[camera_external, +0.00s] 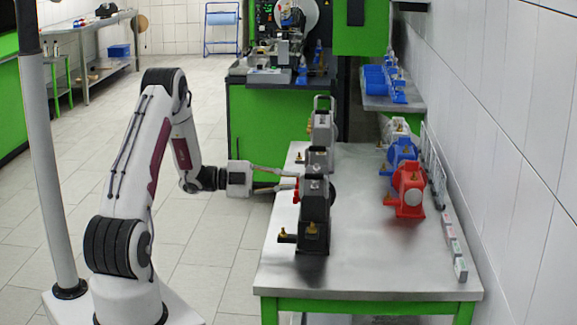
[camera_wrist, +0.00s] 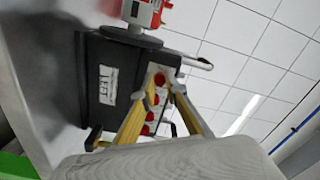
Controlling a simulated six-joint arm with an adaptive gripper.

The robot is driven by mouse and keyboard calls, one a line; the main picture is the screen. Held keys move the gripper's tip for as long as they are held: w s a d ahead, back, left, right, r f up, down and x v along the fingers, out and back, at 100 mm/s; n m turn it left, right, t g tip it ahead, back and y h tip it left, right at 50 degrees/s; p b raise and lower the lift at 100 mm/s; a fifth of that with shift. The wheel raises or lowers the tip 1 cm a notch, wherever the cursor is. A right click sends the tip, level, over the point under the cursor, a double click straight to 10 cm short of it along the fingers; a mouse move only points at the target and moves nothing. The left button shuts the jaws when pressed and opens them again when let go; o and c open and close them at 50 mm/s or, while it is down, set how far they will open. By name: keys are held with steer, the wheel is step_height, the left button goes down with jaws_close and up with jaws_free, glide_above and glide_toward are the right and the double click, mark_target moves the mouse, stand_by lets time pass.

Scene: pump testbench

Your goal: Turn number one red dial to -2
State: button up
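A dark pump unit (camera_external: 315,215) stands at the left side of the bench, with small red dials (camera_external: 296,190) on the face toward my arm. In the wrist view, several red dials (camera_wrist: 153,98) sit in a row on a light panel beside the black housing (camera_wrist: 92,75). My gripper (camera_external: 294,181) reaches level toward this panel. In the wrist view its two yellow fingers are apart, with the tips (camera_wrist: 163,78) on either side of the end dial (camera_wrist: 159,79). I cannot tell if they touch it. Dial numbers and settings are not readable.
The metal bench (camera_external: 370,265) also carries a red pump (camera_external: 409,190), a blue pump (camera_external: 401,153) and small blocks (camera_external: 453,250) along the right edge. A grey unit (camera_external: 322,130) stands behind the dark one. The front middle of the bench is clear.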

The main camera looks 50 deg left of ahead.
steer(key=shift+n, duration=0.6)
jaws_close()
steer(key=shift+n+g, duration=0.4)
steer(key=shift+n, duration=7.2)
steer(key=o, duration=0.8)
jaws_free()
steer(key=shift+o, duration=0.2)
steer(key=shift+s, duration=0.1)
